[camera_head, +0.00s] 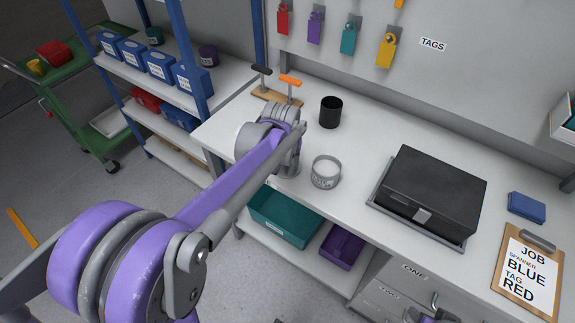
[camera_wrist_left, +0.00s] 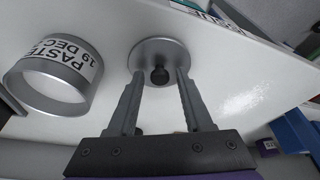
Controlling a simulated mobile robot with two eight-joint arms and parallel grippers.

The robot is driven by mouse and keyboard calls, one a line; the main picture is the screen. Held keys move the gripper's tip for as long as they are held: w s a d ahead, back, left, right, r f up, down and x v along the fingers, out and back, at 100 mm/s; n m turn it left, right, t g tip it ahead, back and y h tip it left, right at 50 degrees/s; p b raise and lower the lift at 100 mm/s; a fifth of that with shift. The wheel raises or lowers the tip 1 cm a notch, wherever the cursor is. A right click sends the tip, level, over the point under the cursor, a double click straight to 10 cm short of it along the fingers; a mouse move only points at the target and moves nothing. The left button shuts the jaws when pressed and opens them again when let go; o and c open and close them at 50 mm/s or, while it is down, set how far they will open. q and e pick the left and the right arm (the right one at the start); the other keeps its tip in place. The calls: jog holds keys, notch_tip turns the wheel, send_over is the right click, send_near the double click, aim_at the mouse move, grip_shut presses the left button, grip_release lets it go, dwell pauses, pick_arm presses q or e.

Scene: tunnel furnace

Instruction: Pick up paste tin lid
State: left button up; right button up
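The paste tin lid (camera_wrist_left: 147,50) is a round silver disc with a black knob (camera_wrist_left: 159,75), lying flat on the white bench in the left wrist view. My left gripper (camera_wrist_left: 158,77) is open, with one finger on each side of the knob; I cannot tell whether they touch it. In the head view my left wrist hides the fingers and most or all of the lid. The open paste tin (camera_head: 326,172), a grey cylinder with a white label, stands just right of my wrist; it also shows in the left wrist view (camera_wrist_left: 52,78). My right gripper is not clearly seen.
A black cup (camera_head: 330,112) and a stand with orange and black handles (camera_head: 290,80) are behind. A black box (camera_head: 435,188) sits on the right, near a blue block (camera_head: 526,207) and a clipboard (camera_head: 528,275). Bench surface between tin and box is clear.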

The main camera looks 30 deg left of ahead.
pick_arm(q)
grip_shut()
